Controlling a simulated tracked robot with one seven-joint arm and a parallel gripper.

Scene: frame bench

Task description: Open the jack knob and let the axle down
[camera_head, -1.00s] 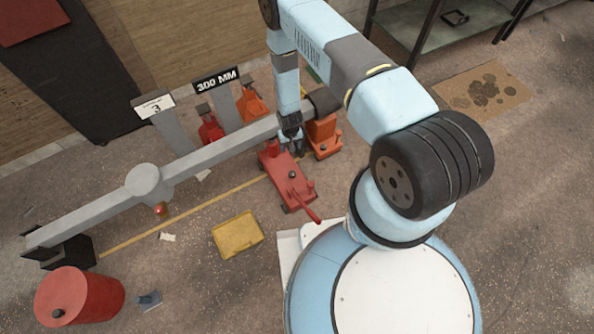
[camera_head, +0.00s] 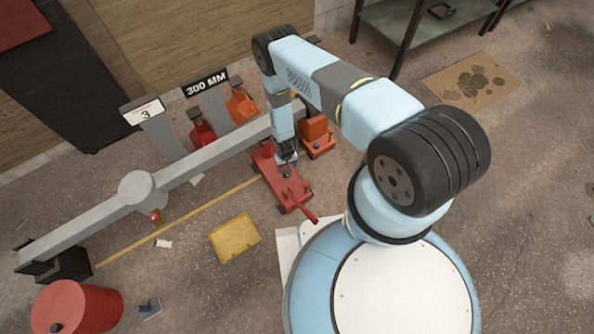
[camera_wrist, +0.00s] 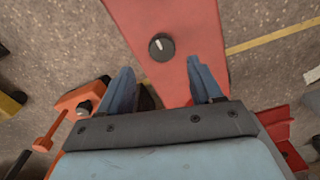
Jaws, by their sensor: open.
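The red jack (camera_head: 272,180) stands on the floor, its long handle pointing toward my base. Its dark round knob (camera_head: 287,172) sits on top; in the wrist view the knob (camera_wrist: 161,47) shows a pale mark. The grey axle (camera_head: 200,160) is a long beam with a round middle, running from lower left to upper right past the jack's far end. My arm hides part of it, and I cannot tell how it bears on the jack. My gripper (camera_head: 286,157) is over the jack; in the wrist view its two blue fingers (camera_wrist: 160,66) are apart and empty, just short of the knob.
An orange jack (camera_head: 318,138) stands close right of the red one. Red and orange jacks (camera_head: 203,135) stand behind the axle, near a "300 MM" sign (camera_head: 206,83). A yellow line (camera_head: 190,217) crosses the floor.

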